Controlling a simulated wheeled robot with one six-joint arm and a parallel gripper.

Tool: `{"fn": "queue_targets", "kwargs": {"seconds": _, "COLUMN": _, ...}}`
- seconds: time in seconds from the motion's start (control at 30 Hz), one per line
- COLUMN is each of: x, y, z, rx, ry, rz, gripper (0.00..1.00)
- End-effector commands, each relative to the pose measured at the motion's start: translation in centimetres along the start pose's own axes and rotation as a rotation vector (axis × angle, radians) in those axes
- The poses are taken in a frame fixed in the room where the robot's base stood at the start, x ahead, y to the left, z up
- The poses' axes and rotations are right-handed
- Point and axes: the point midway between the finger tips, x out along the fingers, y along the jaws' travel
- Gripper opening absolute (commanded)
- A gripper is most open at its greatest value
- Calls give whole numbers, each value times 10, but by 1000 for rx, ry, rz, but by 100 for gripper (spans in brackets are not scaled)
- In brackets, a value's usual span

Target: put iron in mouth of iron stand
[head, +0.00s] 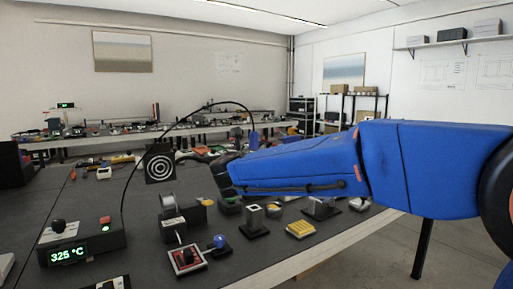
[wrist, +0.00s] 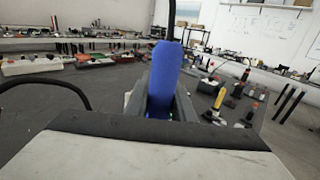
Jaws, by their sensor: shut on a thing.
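The soldering iron shows as a blue handle (wrist: 164,72) in the wrist view, upright between the jaws of my gripper (wrist: 164,103). The jaws are shut on it. In the head view, a blue handle end (head: 253,138) with a black cable shows behind my blue arm; the iron's tip is hidden. A dark-based piece with a grey metal holder (head: 320,207) stands on the bench below my arm. It may be the iron stand, but I cannot tell for sure. The held iron appears above the bench, apart from this piece.
A station reading 325 °C (head: 72,254) stands front left, with the cable arching from it. A black target plate (head: 159,163), a red-and-black device (head: 187,259), a grey block on a black base (head: 255,217) and a yellow piece (head: 300,229) crowd the bench (head: 150,262).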

Motion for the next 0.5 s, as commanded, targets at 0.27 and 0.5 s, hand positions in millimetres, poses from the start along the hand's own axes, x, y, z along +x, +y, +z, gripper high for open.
{"fn": "queue_targets", "kwargs": {"seconds": 0.27, "x": 0, "y": 0, "z": -23, "rx": -1, "ry": 1, "rz": 1, "gripper": 3}}
{"fn": "queue_targets", "kwargs": {"seconds": 0.5, "x": 0, "y": 0, "z": -38, "rx": -1, "ry": 0, "rz": 0, "gripper": 3}}
